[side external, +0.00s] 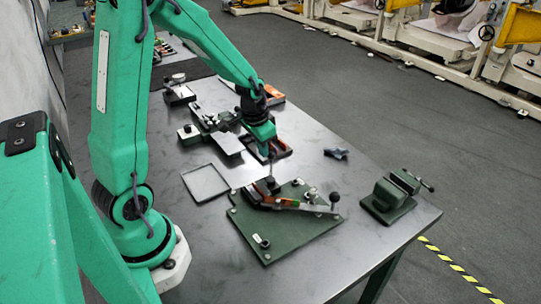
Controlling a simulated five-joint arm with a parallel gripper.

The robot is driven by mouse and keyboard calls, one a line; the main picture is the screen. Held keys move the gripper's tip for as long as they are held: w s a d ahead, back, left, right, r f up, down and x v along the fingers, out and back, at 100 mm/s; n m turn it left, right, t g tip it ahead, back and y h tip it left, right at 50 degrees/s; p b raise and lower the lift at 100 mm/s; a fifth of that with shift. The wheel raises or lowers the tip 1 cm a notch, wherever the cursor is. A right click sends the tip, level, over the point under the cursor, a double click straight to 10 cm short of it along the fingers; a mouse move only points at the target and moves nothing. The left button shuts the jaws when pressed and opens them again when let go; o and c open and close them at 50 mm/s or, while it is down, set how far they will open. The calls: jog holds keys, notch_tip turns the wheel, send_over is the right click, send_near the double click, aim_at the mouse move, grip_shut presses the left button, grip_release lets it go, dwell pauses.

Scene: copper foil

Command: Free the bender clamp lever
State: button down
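The bender appears to be the dark green plate (290,236) with metal and orange parts, lying on the near part of the table. A lever with a black ball knob (334,197) sticks up at its right end. Another upright dark post (271,182) stands at its back left edge. I cannot tell which of these is the clamp lever. My gripper (269,158) points down just behind the plate, over or in front of a dark tray. It looks apart from the ball knob. Its fingers are too small to show whether they are open.
A green vise (393,196) stands right of the plate near the table edge. An empty shallow tray (206,183) lies to the left. Bare table (205,250) is at the front left.

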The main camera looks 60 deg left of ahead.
jog(key=shift+w+d, duration=0.35)
jog(key=shift+w, duration=0.35)
jog(key=shift+w+d, duration=0.35)
jog(key=shift+w, duration=0.35)
jog(key=shift+s+a+r, duration=0.35)
jog(key=shift+s+a, duration=0.2)
jog(key=shift+a, duration=0.05)
notch_tip(320, 180, up, 11)
jog(key=s+a, duration=0.3)
jog(key=shift+f, duration=0.15)
jog(key=shift+d, duration=0.15)
jog(key=s+d+r+t, duration=0.1)
jog(key=s+d+r, duration=0.2)
jog(key=s+d, duration=0.3)
jog(key=s+d+r+t, duration=0.2)
jog(key=s+d+r, duration=0.1)
jog(key=s+d, duration=0.4)
jog(key=shift+d+h, duration=0.4)
jog(key=shift+d, duration=0.35)
